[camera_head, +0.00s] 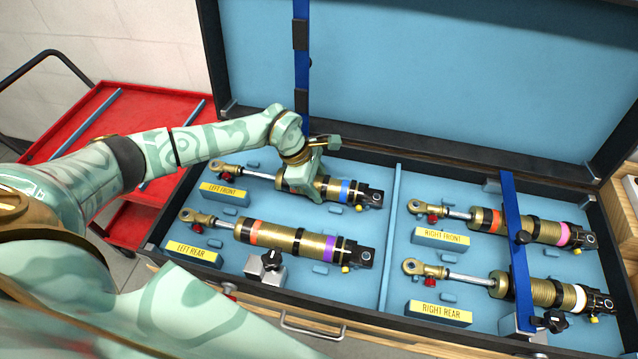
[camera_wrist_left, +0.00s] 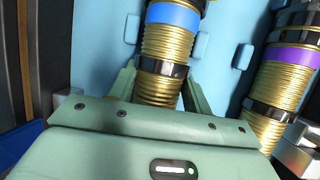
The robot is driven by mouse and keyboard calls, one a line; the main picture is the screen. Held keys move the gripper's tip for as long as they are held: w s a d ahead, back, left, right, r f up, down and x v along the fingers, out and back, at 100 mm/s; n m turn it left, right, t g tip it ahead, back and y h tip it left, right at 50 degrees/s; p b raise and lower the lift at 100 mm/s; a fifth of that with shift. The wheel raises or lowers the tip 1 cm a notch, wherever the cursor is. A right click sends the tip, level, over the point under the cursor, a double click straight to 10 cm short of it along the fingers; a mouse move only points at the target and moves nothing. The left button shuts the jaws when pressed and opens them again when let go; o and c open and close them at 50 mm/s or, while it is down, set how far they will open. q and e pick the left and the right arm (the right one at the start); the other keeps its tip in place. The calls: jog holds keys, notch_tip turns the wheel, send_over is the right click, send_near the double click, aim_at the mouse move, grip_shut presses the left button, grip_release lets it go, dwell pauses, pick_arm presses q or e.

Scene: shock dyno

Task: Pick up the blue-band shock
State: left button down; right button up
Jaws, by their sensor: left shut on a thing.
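The blue-band shock (camera_head: 347,191) lies in the left front place of the open case, beside the LEFT FRONT label (camera_head: 225,194). It has a gold body, a blue band and a black end at the right. My left gripper (camera_head: 303,183) comes down over the middle of its body and is shut on it. In the left wrist view the shock's gold body (camera_wrist_left: 167,48) runs between the two fingers (camera_wrist_left: 158,90), with the blue band beyond them. The shock appears still at the level of its place. My right gripper is not in view.
The purple-band shock (camera_head: 285,238) lies close by in front, at LEFT REAR. The pink-band shock (camera_head: 540,230) and white-band shock (camera_head: 545,291) lie in the right half, under a blue strap (camera_head: 516,250). The raised blue lid (camera_head: 420,80) stands behind. A red cart (camera_head: 75,140) is at left.

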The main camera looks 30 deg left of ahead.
aim_at(322, 179)
pick_arm(q)
jog(key=shift+w+r, duration=0.1)
jog(key=shift+r, duration=0.55)
notch_tip(322, 179, up, 2)
jog(key=shift+r+p, duration=0.1)
jog(key=shift+p, duration=0.25)
jog(key=s+d+r+p, duration=0.3)
jog(key=s+d+r, duration=0.4)
jog(key=s+r, duration=0.4)
notch_tip(322, 179, up, 7)
jog(key=s+p, duration=0.1)
jog(key=p, duration=0.5)
jog(key=shift+f, duration=0.2)
jog(key=shift+s, duration=0.1)
